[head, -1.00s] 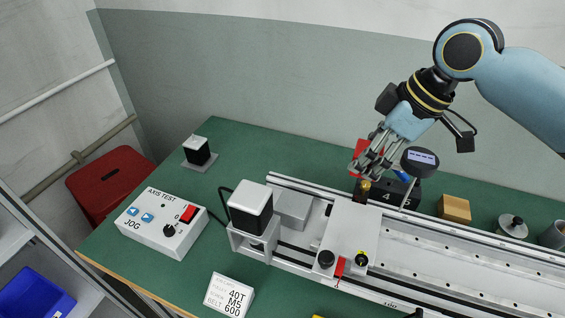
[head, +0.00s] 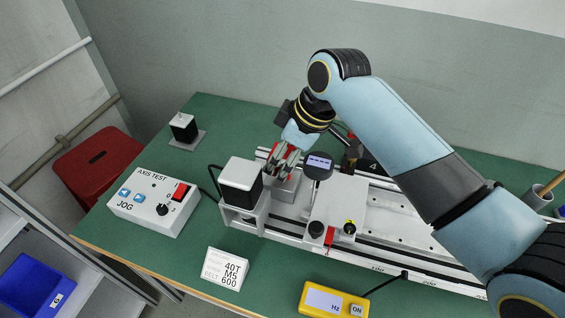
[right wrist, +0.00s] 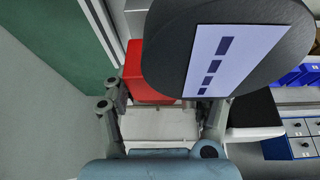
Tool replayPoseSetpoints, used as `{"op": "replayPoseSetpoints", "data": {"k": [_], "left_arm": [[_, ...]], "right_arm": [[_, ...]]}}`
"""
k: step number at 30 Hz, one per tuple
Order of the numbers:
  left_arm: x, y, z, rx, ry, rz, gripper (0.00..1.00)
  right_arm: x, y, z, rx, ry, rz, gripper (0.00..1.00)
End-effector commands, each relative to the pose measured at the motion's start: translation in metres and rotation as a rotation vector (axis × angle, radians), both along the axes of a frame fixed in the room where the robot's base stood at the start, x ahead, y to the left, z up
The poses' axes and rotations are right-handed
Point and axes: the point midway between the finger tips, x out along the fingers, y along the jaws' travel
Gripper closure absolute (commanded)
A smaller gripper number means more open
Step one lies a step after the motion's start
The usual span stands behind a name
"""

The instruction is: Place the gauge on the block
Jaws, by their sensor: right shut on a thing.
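The gauge has a dark round head with a pale display (head: 318,166) and a red body (head: 283,162). My right gripper (head: 287,158) is shut on the red body, and the round head sticks out to the right of the fingers. The silver block (head: 286,190) sits on the rail beside the motor, directly below the gripper. In the right wrist view the gauge's head (right wrist: 280,50) fills the top, with the red body (right wrist: 140,82) behind it and a pale grey surface between the fingers. I cannot tell whether the gauge touches the block. My left gripper is not in view.
An axis test box (head: 152,205), a label card (head: 226,268) and a yellow Hz meter (head: 333,301) lie in front.

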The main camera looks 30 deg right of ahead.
Motion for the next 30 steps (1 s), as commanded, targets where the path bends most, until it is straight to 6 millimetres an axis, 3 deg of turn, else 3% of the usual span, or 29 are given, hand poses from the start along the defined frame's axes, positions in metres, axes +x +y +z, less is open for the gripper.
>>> {"op": "replayPoseSetpoints", "data": {"k": [6, 16, 17, 18, 21, 30], "left_arm": [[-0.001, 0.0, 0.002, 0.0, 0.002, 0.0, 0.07], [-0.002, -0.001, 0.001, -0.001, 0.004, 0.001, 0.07], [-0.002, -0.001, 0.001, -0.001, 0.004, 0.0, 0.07], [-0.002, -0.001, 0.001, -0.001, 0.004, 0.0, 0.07], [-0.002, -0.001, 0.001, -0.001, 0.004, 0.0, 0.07], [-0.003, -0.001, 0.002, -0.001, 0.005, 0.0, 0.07]], "right_arm": [[0.0, 0.0, -0.024, 0.001, -0.001, -0.001, 1.0], [0.0, 0.0, -0.026, 0.001, -0.001, -0.001, 1.0], [-0.001, 0.0, -0.028, 0.0, 0.002, -0.001, 0.42], [-0.001, 0.0, -0.027, 0.0, 0.002, -0.001, 0.37], [-0.001, 0.0, -0.027, 0.001, 0.001, -0.001, 0.28], [-0.001, -0.001, -0.024, 0.0, 0.0, -0.001, 0.28]]}}
